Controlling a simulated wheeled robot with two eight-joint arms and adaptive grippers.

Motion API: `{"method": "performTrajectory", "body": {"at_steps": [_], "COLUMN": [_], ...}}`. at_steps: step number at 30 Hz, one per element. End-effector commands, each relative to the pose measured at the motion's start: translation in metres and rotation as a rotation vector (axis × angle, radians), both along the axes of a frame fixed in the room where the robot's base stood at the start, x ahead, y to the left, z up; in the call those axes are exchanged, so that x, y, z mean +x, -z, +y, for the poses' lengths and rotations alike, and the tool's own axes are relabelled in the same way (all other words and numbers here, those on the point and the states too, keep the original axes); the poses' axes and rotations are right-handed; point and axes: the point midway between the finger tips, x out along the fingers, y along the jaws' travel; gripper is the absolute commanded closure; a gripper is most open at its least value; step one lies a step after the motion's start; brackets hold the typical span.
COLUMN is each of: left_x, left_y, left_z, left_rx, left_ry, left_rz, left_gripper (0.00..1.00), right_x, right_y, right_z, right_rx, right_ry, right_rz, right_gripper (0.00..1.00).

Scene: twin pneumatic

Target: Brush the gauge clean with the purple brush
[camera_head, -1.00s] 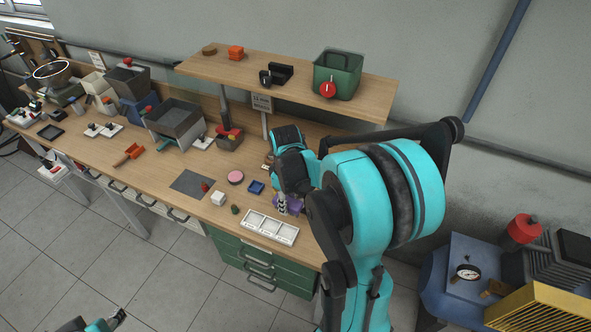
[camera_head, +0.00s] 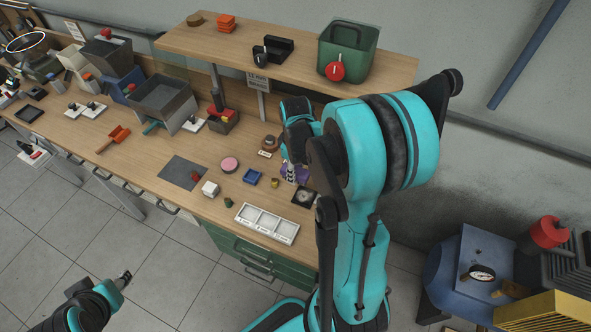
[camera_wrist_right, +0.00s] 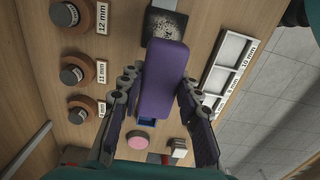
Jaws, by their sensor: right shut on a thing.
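The purple brush (camera_wrist_right: 166,78) is held between the fingers of my right gripper (camera_wrist_right: 158,92); in the head view the right gripper (camera_head: 292,172) and a bit of purple (camera_head: 302,175) are partly hidden by my arm. A dark square gauge with a pale, speckled face (camera_wrist_right: 166,27) lies on the bench just beyond the brush's far end in the wrist view; it also shows in the head view (camera_head: 304,197). Whether the brush touches it I cannot tell. My left gripper (camera_head: 122,279) is low at the left, away from the bench, its fingers too small to judge.
A white three-compartment tray (camera_head: 267,223), a blue tray (camera_head: 251,177), a pink disc (camera_head: 229,165) and a white block (camera_head: 210,188) sit near the gauge. Round parts with size labels (camera_wrist_right: 75,75) stand alongside. A shelf (camera_head: 225,45) overhangs behind. Another gauge (camera_head: 482,273) is on the blue machine.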

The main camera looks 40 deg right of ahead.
Motion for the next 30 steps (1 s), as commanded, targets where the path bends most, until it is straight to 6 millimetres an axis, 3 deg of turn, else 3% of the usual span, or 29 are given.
{"method": "performTrajectory", "body": {"at_steps": [16, 30], "left_x": [0.0, 0.0], "left_y": [0.041, 0.043], "left_z": [0.0, 0.0], "left_rx": [0.0, 0.0], "left_ry": [0.0, 0.0], "left_rz": [0.0, 0.0], "left_gripper": [0.6, 0.6], "right_x": [0.0, 0.0], "right_y": [0.052, 0.056], "right_z": [0.0, 0.0], "right_rx": [0.0, 0.0], "right_ry": [0.0, 0.0], "right_rz": [0.0, 0.0], "right_gripper": [0.9, 0.9]}}
